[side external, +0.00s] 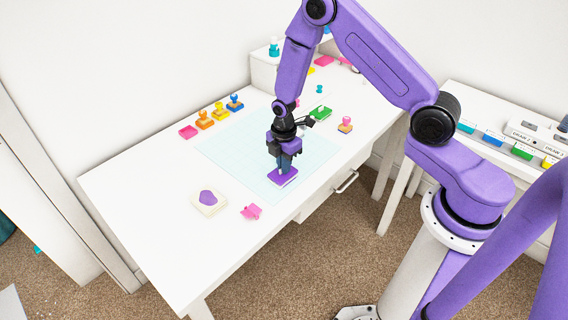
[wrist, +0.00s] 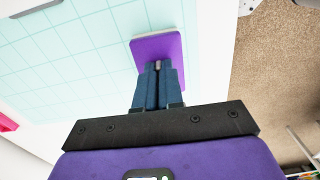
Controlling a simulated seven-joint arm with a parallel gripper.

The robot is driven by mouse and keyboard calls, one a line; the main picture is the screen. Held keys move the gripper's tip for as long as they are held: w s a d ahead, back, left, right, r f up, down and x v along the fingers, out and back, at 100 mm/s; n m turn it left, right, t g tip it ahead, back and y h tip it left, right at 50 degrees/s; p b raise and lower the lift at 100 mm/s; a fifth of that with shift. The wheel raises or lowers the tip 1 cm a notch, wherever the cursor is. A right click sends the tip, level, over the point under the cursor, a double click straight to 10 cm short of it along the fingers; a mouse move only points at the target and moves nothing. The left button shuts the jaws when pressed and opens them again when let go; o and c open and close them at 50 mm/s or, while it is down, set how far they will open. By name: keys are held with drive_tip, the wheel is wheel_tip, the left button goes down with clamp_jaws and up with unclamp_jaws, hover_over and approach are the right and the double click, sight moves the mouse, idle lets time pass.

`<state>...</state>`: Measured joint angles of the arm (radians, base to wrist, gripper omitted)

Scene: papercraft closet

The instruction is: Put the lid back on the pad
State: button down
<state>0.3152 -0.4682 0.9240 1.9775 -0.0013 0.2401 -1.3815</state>
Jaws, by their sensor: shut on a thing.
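The lid (side external: 283,178) is a flat purple square with rounded corners, at or just above the pale teal grid mat near its front edge; I cannot tell if it touches the mat. My gripper (side external: 284,169) points down over it, shut on it. In the wrist view the lid (wrist: 157,46) lies at the fingertips, and the fingers (wrist: 158,67) are close together around a small greyish part at its middle. The pad (side external: 208,198) is a cream square with a purple ink patch facing up, uncovered, on the white table left of the mat. It is outside the wrist view.
Orange, yellow and blue stamps (side external: 220,110) and a pink block (side external: 188,131) stand behind the mat. A green stamp (side external: 320,112) and a pink stamp (side external: 345,125) stand to the right. The table's left is clear.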

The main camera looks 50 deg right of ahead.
drive_tip(key=shift+f, duration=0.35)
idle(1.1)
drive_tip(key=c, duration=0.7)
unclamp_jaws()
drive_tip(key=shift+r, duration=3)
drive_tip(key=shift+c, duration=0.4)
clamp_jaws()
